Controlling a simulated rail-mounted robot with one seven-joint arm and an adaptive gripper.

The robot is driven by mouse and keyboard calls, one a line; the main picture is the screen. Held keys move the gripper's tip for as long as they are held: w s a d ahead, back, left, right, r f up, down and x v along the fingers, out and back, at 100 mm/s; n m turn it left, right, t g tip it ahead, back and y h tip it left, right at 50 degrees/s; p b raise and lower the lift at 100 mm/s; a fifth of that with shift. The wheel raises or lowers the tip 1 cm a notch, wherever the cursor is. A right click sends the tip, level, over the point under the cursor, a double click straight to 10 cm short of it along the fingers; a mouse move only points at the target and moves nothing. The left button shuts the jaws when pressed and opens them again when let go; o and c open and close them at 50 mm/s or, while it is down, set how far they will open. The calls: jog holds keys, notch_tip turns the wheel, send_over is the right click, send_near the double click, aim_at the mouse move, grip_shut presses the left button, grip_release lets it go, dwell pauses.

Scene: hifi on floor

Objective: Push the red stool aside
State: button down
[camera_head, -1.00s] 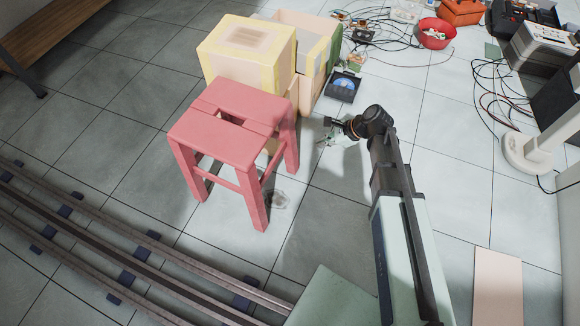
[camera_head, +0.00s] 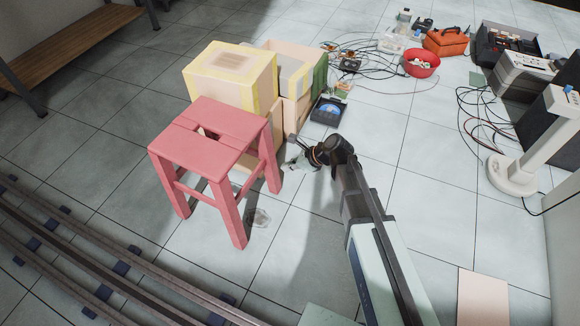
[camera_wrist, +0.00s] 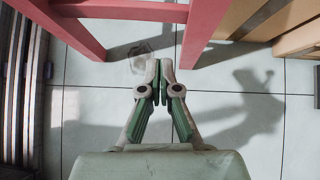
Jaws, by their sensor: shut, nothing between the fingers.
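The red stool (camera_head: 185,147) stands upright on the tiled floor in the head view, left of my gripper (camera_head: 290,163). Its seat has a slot in the middle. In the wrist view, a red leg (camera_wrist: 204,28) is just beyond and to the right of the fingertips (camera_wrist: 160,80), and another leg (camera_wrist: 72,28) is at the upper left. A red crossbar runs between them at the top. My gripper is shut and empty, low beside the stool's right side. I see no clear contact with the stool.
A yellow-edged box (camera_head: 232,72) and an open carton (camera_head: 300,72) stand close behind the stool. A black tray with a blue disc (camera_head: 328,110) lies behind my gripper. Floor rails (camera_head: 110,262) run at the lower left. Bare floor lies left of the stool.

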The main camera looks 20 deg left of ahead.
aim_at(260, 169)
jog(key=b+x, duration=0.1)
jog(key=x, duration=0.2)
jog(key=a+r+b+x, duration=0.1)
jog(key=x, duration=0.2)
jog(key=b+x, duration=0.2)
jog(key=x, duration=0.1)
jog(key=shift+a+r, duration=0.2)
jog(key=shift+r, duration=0.1)
jog(key=shift+s+a+r, duration=0.1)
jog(key=shift+a, duration=0.2)
jog(key=shift+r, duration=0.1)
